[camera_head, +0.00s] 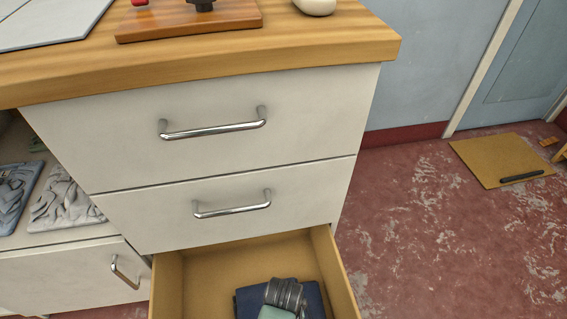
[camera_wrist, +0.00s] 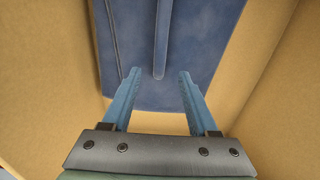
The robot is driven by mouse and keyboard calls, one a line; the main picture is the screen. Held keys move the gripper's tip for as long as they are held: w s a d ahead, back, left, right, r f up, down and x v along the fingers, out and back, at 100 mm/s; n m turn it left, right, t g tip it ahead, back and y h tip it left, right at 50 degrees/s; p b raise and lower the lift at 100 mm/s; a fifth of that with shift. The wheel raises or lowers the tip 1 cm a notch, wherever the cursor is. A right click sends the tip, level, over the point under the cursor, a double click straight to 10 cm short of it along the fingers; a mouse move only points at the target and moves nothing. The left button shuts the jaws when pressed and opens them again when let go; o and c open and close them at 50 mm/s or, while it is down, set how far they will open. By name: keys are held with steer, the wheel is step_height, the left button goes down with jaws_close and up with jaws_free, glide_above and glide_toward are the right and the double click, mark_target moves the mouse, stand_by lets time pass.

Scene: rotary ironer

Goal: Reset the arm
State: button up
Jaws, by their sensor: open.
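My gripper (camera_wrist: 158,73) is open, its two blue fingers spread apart with nothing between them. In the wrist view it points at a flat dark blue item (camera_wrist: 200,35) that has a narrow raised strip down its middle. I cannot tell whether the fingertips touch it. In the head view the end of my arm is over the same blue item (camera_head: 313,298), inside the open bottom drawer (camera_head: 212,272). My fingers are hidden there.
Two closed drawers (camera_head: 225,98) with metal handles are above the open one. The wooden worktop (camera_head: 330,42) overhangs them, bearing a wooden board (camera_head: 240,20). An open shelf (camera_head: 45,238) with grey patterned pieces is at left. The red floor (camera_head: 440,230) at right is mostly clear.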

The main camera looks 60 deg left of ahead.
step_height(320, 180, up, 6)
steer(key=shift+f+p, duration=0.1)
steer(key=shift+p, duration=1.15)
